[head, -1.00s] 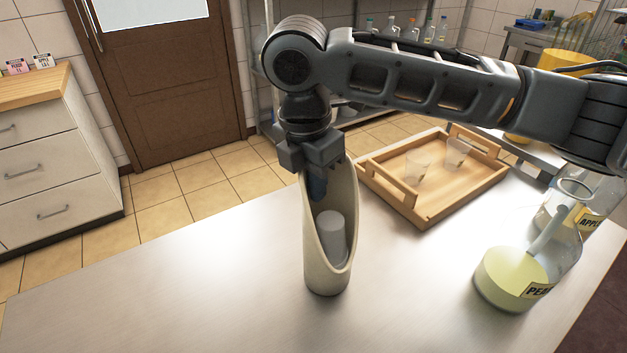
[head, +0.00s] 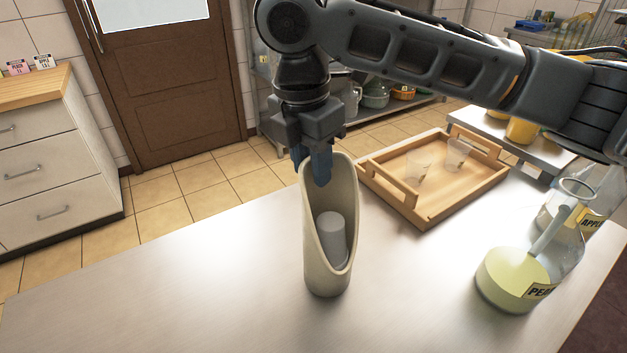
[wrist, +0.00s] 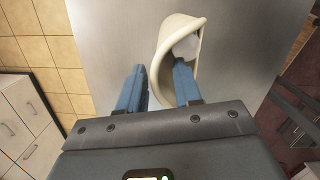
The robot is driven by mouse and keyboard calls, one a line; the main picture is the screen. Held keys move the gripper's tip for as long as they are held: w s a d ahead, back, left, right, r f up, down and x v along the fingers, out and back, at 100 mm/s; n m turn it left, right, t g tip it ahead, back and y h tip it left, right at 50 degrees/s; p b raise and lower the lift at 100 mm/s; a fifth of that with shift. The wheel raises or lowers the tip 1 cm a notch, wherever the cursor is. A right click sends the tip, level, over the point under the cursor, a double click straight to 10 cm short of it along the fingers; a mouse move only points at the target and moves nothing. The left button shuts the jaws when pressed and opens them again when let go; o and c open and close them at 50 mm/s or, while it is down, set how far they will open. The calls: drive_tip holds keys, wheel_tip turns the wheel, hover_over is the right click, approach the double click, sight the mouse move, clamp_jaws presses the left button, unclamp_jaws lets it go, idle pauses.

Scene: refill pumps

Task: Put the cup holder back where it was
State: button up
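The cup holder (head: 329,272) is a tall cream tube with a slanted, open front. It stands upright on the metal table, with a grey cup (head: 332,235) inside it. It also shows in the wrist view (wrist: 161,62), from above. My gripper (head: 313,166) is at the holder's upper rim. Its blue fingers are apart in the wrist view (wrist: 158,85), one outside the rim on the left and one over the opening. The gripper looks open; whether a finger touches the wall cannot be told.
A wooden tray (head: 433,216) with two clear cups stands behind to the right. A glass jar labelled PEAR (head: 511,282) and one labelled APPLE (head: 590,222) stand at the right. The table (head: 190,300) is clear to the left and front.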

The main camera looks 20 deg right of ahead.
drive_tip(key=r, duration=0.5)
drive_tip(key=a+r, duration=0.1)
drive_tip(key=r, duration=0.2)
drive_tip(key=shift+s, duration=0.2)
